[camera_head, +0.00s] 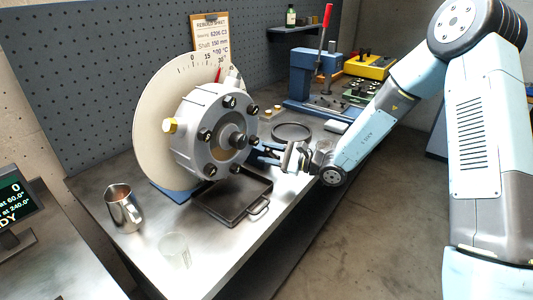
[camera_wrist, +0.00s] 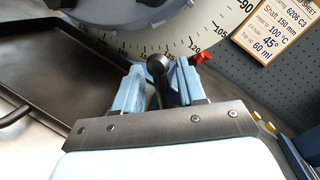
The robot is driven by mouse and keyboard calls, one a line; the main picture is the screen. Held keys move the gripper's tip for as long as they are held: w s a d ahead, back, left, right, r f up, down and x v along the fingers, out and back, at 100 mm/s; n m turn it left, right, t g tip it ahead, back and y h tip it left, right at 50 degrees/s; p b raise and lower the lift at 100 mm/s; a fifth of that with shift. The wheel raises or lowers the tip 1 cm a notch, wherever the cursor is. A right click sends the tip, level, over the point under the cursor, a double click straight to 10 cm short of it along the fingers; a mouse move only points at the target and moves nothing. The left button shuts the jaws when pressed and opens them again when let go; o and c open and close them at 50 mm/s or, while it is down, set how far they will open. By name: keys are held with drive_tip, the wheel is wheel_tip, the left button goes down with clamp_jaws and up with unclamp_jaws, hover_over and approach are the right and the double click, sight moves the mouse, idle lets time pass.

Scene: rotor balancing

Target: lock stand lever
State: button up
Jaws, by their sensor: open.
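The dark stand lever (camera_wrist: 156,66) with a round knob shows in the wrist view. It stands between the two light-blue fingers of my gripper (camera_wrist: 159,84), which are apart on either side of it. Whether a finger touches the lever I cannot tell. In the head view my gripper (camera_head: 268,152) is at the right side of the grey rotor (camera_head: 213,132), and the lever is not clearly seen there. The rotor is mounted in front of a white graduated disc (camera_head: 150,125) on a blue stand base (camera_head: 172,194). A red pointer (camera_wrist: 200,57) is at the disc's edge.
A black tray (camera_head: 232,208) with a handle lies below the rotor. A metal jug (camera_head: 122,208) and a clear glass (camera_head: 175,250) stand at the front left. A black ring (camera_head: 291,131) and a blue press (camera_head: 318,88) are behind my gripper. A clipboard (camera_head: 211,32) hangs behind the disc.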

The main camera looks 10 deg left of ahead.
drive_tip(key=shift+a, duration=0.65)
drive_tip(key=shift+c, duration=0.2)
clamp_jaws()
drive_tip(key=shift+w+d+f, duration=0.1)
drive_tip(key=shift+w+d, duration=0.05)
drive_tip(key=shift+d, duration=0.1)
